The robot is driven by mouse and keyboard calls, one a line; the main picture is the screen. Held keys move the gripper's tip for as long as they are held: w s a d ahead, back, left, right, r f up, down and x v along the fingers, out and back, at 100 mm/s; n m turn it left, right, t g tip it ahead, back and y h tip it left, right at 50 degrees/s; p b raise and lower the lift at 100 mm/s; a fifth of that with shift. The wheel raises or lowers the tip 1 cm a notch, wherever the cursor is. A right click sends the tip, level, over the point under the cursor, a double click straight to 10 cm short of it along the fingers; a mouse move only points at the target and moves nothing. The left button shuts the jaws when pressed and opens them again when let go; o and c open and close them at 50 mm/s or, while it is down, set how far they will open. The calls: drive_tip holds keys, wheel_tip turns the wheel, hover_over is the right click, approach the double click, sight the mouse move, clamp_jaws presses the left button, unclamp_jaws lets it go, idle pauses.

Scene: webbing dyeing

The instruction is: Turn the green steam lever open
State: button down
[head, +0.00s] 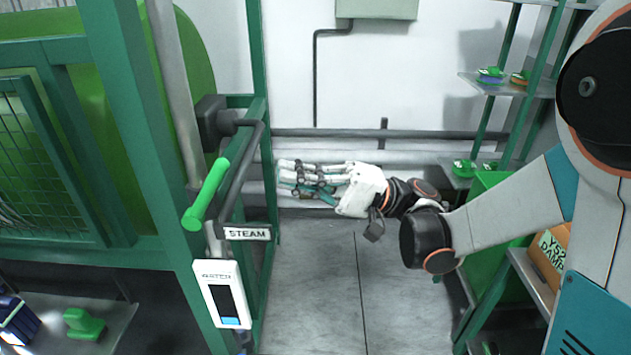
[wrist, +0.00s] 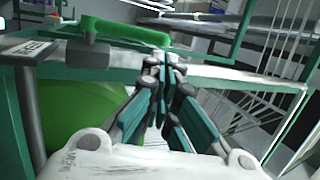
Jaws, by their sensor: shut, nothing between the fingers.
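The green steam lever (head: 207,193) is a rounded bar on a pipe at the green machine frame, slanting up to the right in the head view. A white STEAM label (head: 247,233) sits just below it. My gripper (head: 284,178) is to the right of the lever, with its fingers pointing left toward the frame. In the wrist view the lever (wrist: 122,32) lies across the top, and its right end is just beyond my shut fingertips (wrist: 166,62). The fingers hold nothing. I cannot tell whether they touch the lever.
A green frame post (head: 264,60) and a dark handrail stand between lever and gripper in the head view. A white panel with a screen (head: 222,293) hangs below the label. Shelves with a box (head: 553,250) stand at right. The floor (head: 330,270) between is clear.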

sight(210, 187)
drive_tip(key=x, duration=0.7)
drive_tip(key=shift+b, duration=0.35)
drive_tip(key=a+r+m+h+p, duration=0.1)
drive_tip(key=a+r+h+p, duration=0.2)
drive_tip(key=p, duration=0.4)
drive_tip(key=shift+w+a+r+t+h+p, duration=0.2)
drive_tip(key=shift+a+r+t+h+p, duration=0.25)
drive_tip(key=shift+a, duration=0.7)
drive_tip(key=shift+d+f, duration=0.1)
drive_tip(key=shift+d, duration=0.05)
